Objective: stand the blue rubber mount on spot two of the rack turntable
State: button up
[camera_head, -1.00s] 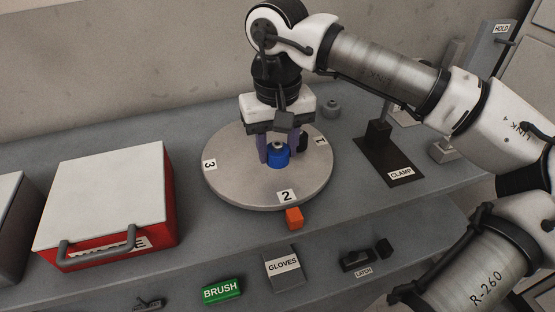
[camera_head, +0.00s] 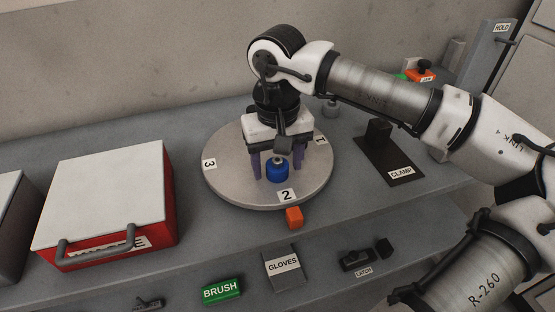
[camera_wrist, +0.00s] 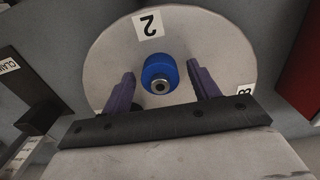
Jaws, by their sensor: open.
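The blue rubber mount (camera_head: 278,172) stands upright on the round grey turntable (camera_head: 232,188), just behind the label for spot two (camera_head: 286,195). In the wrist view the blue mount (camera_wrist: 160,74) shows its metal top stud, below the label 2 (camera_wrist: 149,25) and apart from both fingers. My gripper (camera_head: 277,176) is open, with one purple finger on each side of the mount. In the wrist view the gripper (camera_wrist: 160,78) has a clear gap to the mount on both sides. Labels 1 (camera_head: 320,140) and 3 (camera_head: 209,164) are on the turntable rim.
An orange block (camera_head: 294,217) sits at the turntable's front edge. A red case with a white lid (camera_head: 105,200) stands to the left. A dark clamp plate (camera_head: 388,165) with a block lies to the right.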

aim_at(278, 160)
notch_tip(278, 160, up, 12)
jog(key=shift+r, duration=0.15)
dwell(0.4)
